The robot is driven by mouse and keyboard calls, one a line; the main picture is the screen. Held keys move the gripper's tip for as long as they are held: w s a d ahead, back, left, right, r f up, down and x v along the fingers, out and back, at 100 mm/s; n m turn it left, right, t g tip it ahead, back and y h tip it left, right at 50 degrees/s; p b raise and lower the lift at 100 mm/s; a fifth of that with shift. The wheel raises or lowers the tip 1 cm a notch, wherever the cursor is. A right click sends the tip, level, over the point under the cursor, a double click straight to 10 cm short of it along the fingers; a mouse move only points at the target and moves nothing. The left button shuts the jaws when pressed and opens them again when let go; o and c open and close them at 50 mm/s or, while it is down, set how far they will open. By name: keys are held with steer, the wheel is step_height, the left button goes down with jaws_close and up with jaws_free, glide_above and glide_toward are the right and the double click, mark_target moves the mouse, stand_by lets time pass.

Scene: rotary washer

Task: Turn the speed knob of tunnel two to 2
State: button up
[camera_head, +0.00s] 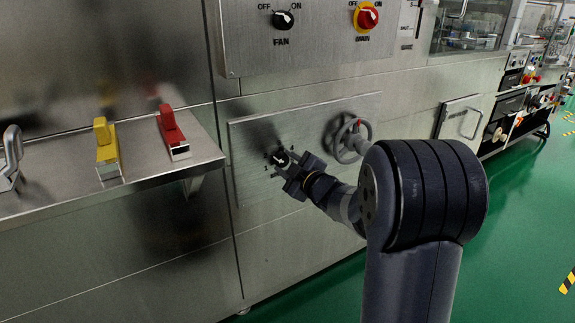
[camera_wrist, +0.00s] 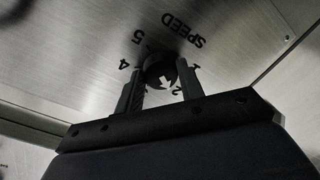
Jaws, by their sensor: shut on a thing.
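The black speed knob (camera_wrist: 157,67) sits on a metal panel marked SPEED, with the digits 5, 4, 2 and 1 visible around it in the wrist view. Its white arrow points down in that view, toward the side near the 2. The 3 is not visible. My gripper (camera_wrist: 160,84) has one finger on each side of the knob and is shut on it. In the head view the knob (camera_head: 281,158) shows at the tip of my gripper (camera_head: 287,163), on the lower panel.
A handwheel (camera_head: 349,138) stands out from the same panel, close to my arm. Above are a FAN knob (camera_head: 283,19) and a red knob on yellow (camera_head: 367,17). A metal shelf (camera_head: 60,208) with yellow (camera_head: 106,146) and red handles (camera_head: 171,131) juts out at left.

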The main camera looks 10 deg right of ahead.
steer(key=o, duration=1)
steer(key=p+v, duration=0.3)
steer(key=v, duration=0.8)
steer(key=shift+w+f, duration=0.1)
steer(key=shift+w, duration=0.05)
steer(key=b+x, duration=0.3)
steer(key=x, duration=0.7)
steer(key=shift+w+a, duration=0.15)
steer(key=shift+w, duration=0.1)
